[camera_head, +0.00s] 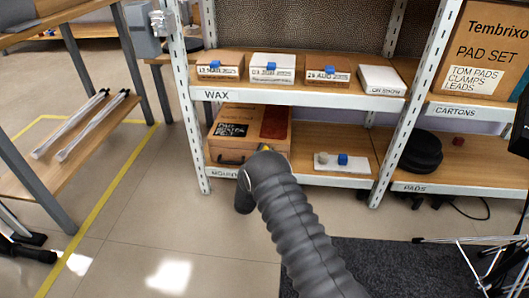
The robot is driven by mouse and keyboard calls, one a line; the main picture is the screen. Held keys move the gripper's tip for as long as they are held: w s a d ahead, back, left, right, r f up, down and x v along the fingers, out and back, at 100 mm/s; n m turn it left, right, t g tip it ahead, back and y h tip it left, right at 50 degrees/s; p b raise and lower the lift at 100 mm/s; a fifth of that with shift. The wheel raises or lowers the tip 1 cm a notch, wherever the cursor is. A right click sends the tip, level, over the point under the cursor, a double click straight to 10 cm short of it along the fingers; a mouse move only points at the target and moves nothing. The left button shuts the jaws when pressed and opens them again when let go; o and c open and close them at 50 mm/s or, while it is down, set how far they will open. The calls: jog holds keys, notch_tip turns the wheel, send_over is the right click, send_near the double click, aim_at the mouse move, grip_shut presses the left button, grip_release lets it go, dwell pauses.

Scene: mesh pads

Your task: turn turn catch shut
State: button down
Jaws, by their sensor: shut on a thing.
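My grey ribbed arm reaches up from the bottom right to the right part of the case front. My gripper (265,149) is at the case front, mostly hidden behind my own arm; only a small yellow and dark bit shows. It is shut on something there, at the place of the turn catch. The catch itself is hidden, so its angle cannot be told.
The lower shelf (318,181) also holds a white plate (342,163) with a round knob and a blue knob. White posts (188,100) flank the case.

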jog(key=shift+r, duration=0.1)
dwell(0.3)
jog(key=c, duration=0.8)
grip_release()
jog(key=shift+o, duration=0.2)
jog(key=v, duration=1.2)
